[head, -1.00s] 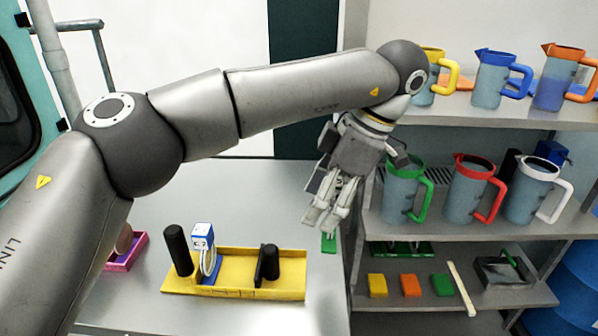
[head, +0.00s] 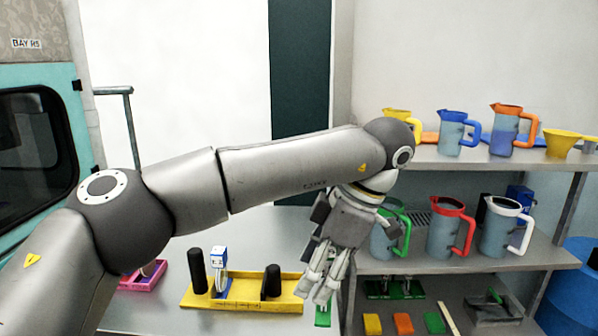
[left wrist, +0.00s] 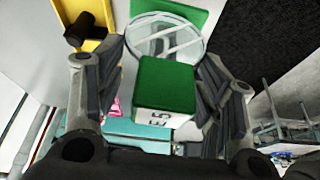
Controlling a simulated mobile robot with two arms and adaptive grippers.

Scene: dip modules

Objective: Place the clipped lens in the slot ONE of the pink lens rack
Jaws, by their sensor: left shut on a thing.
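My left gripper (head: 320,296) is shut on the clipped lens and points down near the table's right edge. In the left wrist view the green clip block (left wrist: 166,85), with a white face marked E5, sits between the fingers. The round clear lens (left wrist: 150,38) shows beyond the block. In the head view only a bit of green (head: 323,318) shows below the fingers. The pink lens rack (head: 140,281) is at the left on the table, partly hidden by my left arm; its slot labels cannot be read. My right gripper is not in view.
A yellow tray (head: 245,304) with black posts and a blue-and-white device (head: 219,257) stands between the rack and my gripper. At right, shelves hold jugs, including a red-rimmed one (head: 448,230), and coloured blocks.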

